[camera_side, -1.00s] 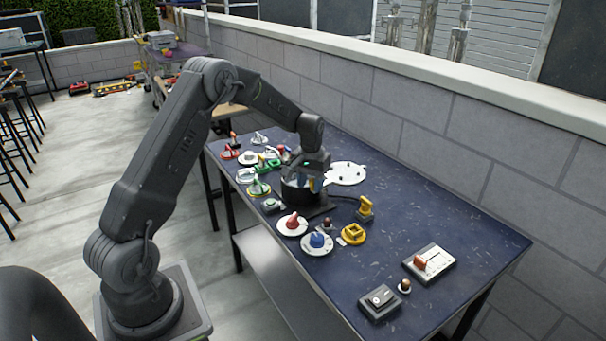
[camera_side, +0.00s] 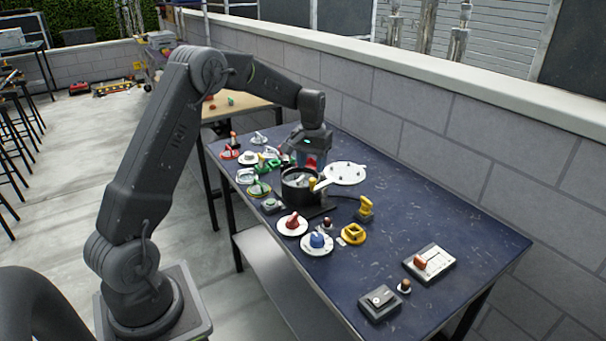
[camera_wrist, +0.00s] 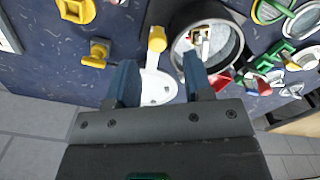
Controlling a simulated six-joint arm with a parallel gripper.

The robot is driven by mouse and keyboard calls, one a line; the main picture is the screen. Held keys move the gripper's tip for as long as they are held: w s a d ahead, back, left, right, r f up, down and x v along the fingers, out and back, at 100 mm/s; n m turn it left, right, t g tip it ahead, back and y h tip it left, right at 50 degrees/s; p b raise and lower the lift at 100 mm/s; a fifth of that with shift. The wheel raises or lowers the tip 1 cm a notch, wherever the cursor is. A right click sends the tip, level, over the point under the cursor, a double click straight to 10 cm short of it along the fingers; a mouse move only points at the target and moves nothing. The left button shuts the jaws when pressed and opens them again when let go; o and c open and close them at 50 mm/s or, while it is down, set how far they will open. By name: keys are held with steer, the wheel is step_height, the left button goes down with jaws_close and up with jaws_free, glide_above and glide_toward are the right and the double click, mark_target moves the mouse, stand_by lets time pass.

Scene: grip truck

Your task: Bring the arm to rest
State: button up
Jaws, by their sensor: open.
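My gripper (camera_side: 312,165) is above the dark blue table (camera_side: 440,225), just behind a black pot (camera_side: 300,186). In the wrist view my gripper (camera_wrist: 160,75) shows two blue fingertips spread apart with nothing between them. Below them lie a white plate (camera_wrist: 160,88) and a small yellow-tipped piece (camera_wrist: 157,40). The black pot (camera_wrist: 212,15) is beside the right finger, with small pieces inside its pale interior. The side view hides part of the fingers.
White plate (camera_side: 345,173), red knob (camera_side: 292,223), blue knob (camera_side: 317,242), yellow pieces (camera_side: 353,234) and switch boxes (camera_side: 380,302) stand on the table. A grey block wall (camera_side: 450,125) runs along its back. The table's right part is mostly clear.

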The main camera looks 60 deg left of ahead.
steer(key=shift+r, duration=0.75)
steer(key=s+d+r+m+t, duration=0.3)
steer(key=s+d+r, duration=0.8)
steer(key=d+r, duration=0.25)
steer(key=s+d+m+t, duration=0.1)
steer(key=s+d, duration=0.3)
steer(key=s, duration=0.4)
steer(key=s+d+f+m+t, duration=0.1)
steer(key=s+d+m, duration=0.1)
steer(key=s+d, duration=0.3)
steer(key=s, duration=0.3)
steer(key=shift+s+d+t, duration=0.15)
steer(key=shift+s+t, duration=0.1)
steer(key=shift+t, duration=0.05)
